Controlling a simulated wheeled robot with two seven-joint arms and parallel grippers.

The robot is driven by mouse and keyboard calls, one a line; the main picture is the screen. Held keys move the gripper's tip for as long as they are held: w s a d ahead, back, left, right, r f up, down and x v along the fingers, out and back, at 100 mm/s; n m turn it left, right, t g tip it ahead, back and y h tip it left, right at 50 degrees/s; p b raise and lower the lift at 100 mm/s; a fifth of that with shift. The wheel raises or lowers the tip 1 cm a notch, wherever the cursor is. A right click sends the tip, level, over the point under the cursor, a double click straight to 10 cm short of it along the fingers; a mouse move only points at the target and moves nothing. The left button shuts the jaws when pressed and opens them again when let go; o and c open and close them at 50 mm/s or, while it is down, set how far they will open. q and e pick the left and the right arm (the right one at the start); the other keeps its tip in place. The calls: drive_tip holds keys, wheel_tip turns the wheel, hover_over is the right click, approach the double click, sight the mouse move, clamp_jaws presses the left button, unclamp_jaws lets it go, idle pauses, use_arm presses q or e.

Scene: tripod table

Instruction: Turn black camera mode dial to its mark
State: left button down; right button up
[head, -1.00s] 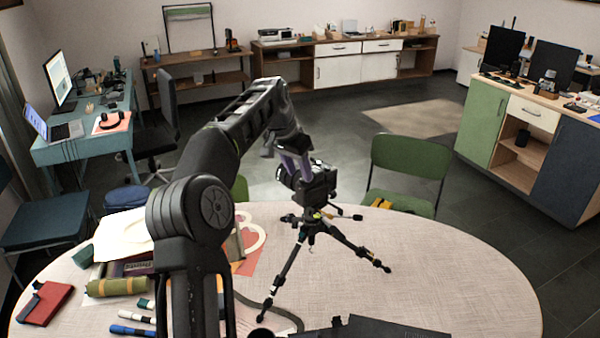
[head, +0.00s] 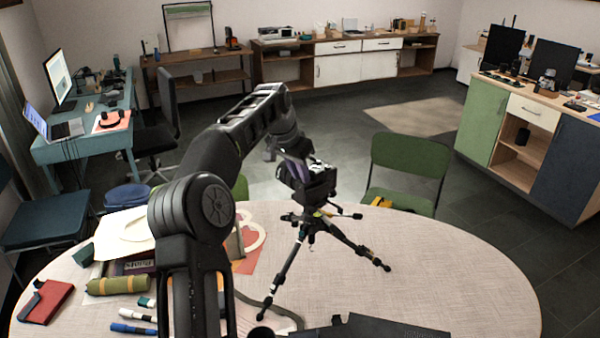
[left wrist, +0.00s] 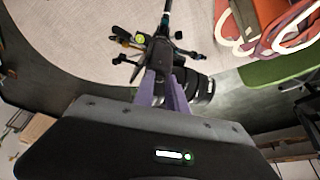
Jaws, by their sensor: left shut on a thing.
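The black camera (head: 321,185) stands on a black tripod (head: 312,222) on the round table. My left gripper (head: 303,177) reaches down onto the camera's top from above. In the left wrist view, its purple fingers (left wrist: 160,74) are shut at the camera (left wrist: 161,48), with the lens (left wrist: 198,86) just to their right. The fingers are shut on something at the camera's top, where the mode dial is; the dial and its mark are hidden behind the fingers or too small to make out. My right gripper is not in view.
The table's (head: 440,275) right side is clear. Markers (head: 133,329), a green roll (head: 117,286), a red pouch (head: 45,302) and papers lie at its left. A green chair (head: 408,165) stands behind the table.

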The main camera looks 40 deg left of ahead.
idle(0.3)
use_arm(q)
drive_tip(key=shift+d+n+y, duration=0.15)
drive_tip(key=shift+n+y, duration=0.15)
drive_tip(key=shift+n, duration=0.5)
drive_tip(key=shift+n+y, duration=0.3)
drive_tip(key=shift+n, duration=0.4)
drive_tip(key=c, duration=1.3)
unclamp_jaws()
drive_tip(key=shift+c, duration=0.2)
